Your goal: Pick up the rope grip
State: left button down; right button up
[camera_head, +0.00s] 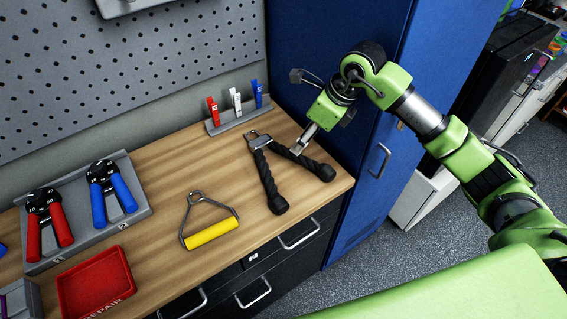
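The rope grip (268,182) is a black braided rope with two strands and thick rubber ends, joined at a metal clip at the top. It lies spread in an upside-down V on the wooden bench, right of the middle. My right gripper (301,144) comes in from the right and points down at the upper part of the right strand. Its silver fingertip overlaps the strand in the picture. I cannot tell whether it touches the rope or whether the fingers are parted. My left gripper is not in view.
A yellow-handled grip (211,233) lies left of the rope. Red (48,226) and blue (111,192) hand grippers sit in a grey tray, with a red tray (96,283) in front. A clip rack (238,117) stands behind. A blue cabinet (350,195) borders the bench on the right.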

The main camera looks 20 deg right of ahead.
aim_at(292, 154)
jog(key=x, duration=0.3)
jog(key=shift+w+a+f+p, duration=0.15)
jog(key=shift+f+p, duration=0.15)
jog(key=shift+f, duration=0.05)
jog(key=shift+w+a+f+p, duration=0.1)
jog(key=shift+f+p, duration=0.35)
jog(key=p+x, duration=0.1)
jog(key=x, duration=0.2)
jog(key=shift+w+f+p, duration=0.1)
jog(key=shift+f+p, duration=0.25)
jog(key=shift+p, duration=0.05)
jog(key=shift+w+f, duration=0.15)
jog(key=shift+f, duration=0.35)
jog(key=c, duration=1.3)
jog(key=shift+r, duration=0.15)
